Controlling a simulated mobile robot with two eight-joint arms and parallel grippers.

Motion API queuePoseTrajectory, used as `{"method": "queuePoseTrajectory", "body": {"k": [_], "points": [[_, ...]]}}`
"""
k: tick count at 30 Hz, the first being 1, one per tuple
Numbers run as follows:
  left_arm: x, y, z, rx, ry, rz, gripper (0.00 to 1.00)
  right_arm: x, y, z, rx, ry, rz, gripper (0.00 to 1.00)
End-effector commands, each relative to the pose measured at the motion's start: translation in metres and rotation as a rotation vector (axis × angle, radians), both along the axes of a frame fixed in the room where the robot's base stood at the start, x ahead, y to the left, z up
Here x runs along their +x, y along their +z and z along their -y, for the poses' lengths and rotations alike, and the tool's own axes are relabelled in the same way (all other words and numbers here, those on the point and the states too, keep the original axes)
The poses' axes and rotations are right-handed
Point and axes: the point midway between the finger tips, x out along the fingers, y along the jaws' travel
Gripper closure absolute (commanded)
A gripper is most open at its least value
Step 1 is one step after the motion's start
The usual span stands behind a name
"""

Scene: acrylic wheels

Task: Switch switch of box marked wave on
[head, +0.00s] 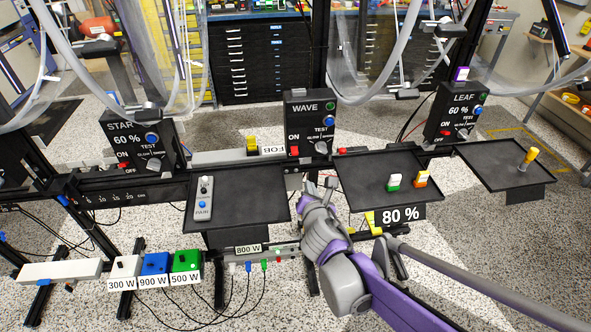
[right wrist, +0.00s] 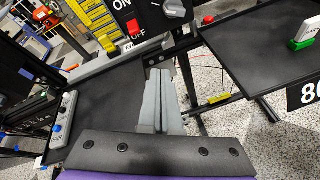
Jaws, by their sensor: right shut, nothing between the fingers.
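The black box marked WAVE (head: 310,108) stands upright at the middle back in the head view, with a green button, a blue TEST button and a grey knob. Its red switch (head: 294,151) is at the lower left of the box, under the word ON. The switch also shows in the right wrist view (right wrist: 134,28), between ON and OFF; I cannot tell which way it is set. My right gripper (head: 318,184) is shut and empty, below and in front of the box. In the right wrist view its fingers (right wrist: 160,68) end short of the switch, apart from it.
Similar boxes marked STAR (head: 137,140) and LEAF (head: 460,108) stand left and right. Hanging clear tubes flank the WAVE box.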

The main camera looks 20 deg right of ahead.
Motion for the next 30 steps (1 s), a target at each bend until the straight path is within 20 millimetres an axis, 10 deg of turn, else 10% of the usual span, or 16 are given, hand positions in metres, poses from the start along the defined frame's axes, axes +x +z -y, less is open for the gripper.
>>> {"method": "queuePoseTrajectory", "body": {"k": [9, 23, 30], "points": [[0.0, -0.02, 0.0, 0.0, 0.0, -0.007, 0.5, 0.037, -0.016, -0.01, -0.416, 0.215, -0.032, 1.0], [0.0, -0.021, 0.0, 0.0, 0.0, -0.007, 0.5, 0.042, -0.017, -0.009, -0.434, 0.223, -0.035, 1.0], [0.0, -0.028, 0.0, 0.0, 0.0, -0.009, 0.5, 0.078, -0.029, 0.0, -0.433, 0.222, -0.035, 1.0]]}}
